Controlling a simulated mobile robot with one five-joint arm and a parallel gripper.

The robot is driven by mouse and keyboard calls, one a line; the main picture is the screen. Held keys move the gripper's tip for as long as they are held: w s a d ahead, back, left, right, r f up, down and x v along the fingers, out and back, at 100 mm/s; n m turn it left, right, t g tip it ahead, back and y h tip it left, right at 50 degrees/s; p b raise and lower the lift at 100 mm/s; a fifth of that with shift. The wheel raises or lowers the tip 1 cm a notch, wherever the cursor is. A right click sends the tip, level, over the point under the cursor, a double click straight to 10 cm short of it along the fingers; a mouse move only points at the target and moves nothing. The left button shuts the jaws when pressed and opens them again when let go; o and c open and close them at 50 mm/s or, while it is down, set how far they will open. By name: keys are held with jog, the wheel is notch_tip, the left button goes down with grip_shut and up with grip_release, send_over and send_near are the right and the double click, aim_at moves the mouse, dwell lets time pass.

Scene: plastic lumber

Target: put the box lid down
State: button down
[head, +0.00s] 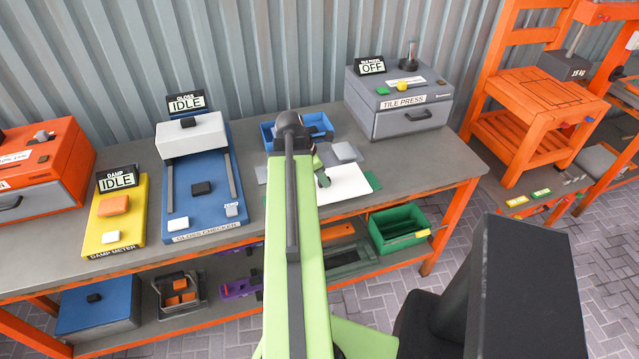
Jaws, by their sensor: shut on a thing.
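My gripper (323,180) is partly hidden behind my green arm, over the right part of the long bench (415,152). Its dark fingers point down and are shut at a flat white panel (347,188), which looks like the box lid. The panel's left part is hidden by my arm. I cannot tell whether it is raised or touching the bench. A green flat piece (373,180) shows at its right edge. An open blue box (318,127) stands behind, partly covered by my arm.
A grey block (345,152) lies behind the panel. The tile press (400,105) stands at the back right, the gloss checker (198,190) and yellow damp meter (115,215) to the left. A green crate (400,230) is on the lower shelf. Bench right of the panel is clear.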

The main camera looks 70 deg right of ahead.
jog(key=shift+w+a+f, duration=0.1)
jog(key=shift+w+f, duration=0.05)
jog(key=shift+f, duration=0.2)
jog(key=c, duration=1.2)
grip_release()
jog(key=shift+c, duration=0.2)
jog(key=shift+r, duration=0.1)
jog(key=p+v, duration=1.1)
jog(key=v, duration=0.1)
jog(key=shift+p, duration=0.3)
jog(key=shift+r, duration=0.1)
